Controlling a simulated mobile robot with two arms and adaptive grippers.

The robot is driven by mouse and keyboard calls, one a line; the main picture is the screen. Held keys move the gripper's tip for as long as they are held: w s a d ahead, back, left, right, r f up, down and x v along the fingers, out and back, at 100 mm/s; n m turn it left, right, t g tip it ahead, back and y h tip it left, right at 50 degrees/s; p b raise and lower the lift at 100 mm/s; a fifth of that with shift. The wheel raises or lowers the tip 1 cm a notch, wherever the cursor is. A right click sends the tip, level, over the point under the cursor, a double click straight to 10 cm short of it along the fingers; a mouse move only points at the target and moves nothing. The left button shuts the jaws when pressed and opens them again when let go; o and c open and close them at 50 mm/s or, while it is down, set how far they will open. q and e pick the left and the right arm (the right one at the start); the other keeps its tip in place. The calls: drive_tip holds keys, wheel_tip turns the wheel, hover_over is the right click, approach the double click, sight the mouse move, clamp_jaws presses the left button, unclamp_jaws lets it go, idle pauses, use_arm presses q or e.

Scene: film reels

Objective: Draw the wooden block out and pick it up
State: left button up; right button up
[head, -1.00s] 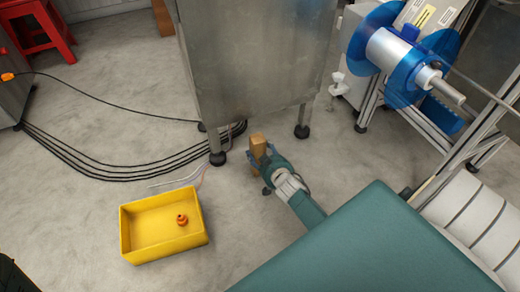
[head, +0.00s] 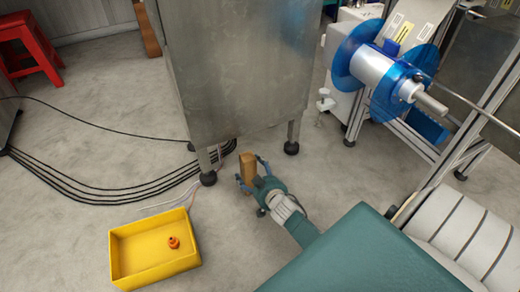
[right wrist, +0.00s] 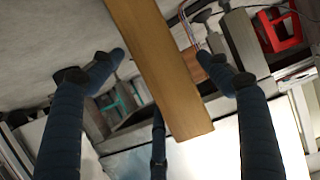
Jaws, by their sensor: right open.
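In the right wrist view the block (right wrist: 160,70) runs between the open fingers (right wrist: 160,58), with gaps visible on both sides. The block's far end is cut off by that picture's edge. My left gripper is not in view.
The metal cabinet (head: 235,70) stands on legs just behind the block. A yellow bin (head: 150,265) with an orange piece (head: 173,242) sits on the floor to the left. Black cables (head: 90,190) cross the floor. A blue film reel (head: 380,65) is at upper right.

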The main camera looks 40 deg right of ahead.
drive_tip(key=v, duration=1)
drive_tip(key=shift+f, duration=0.1)
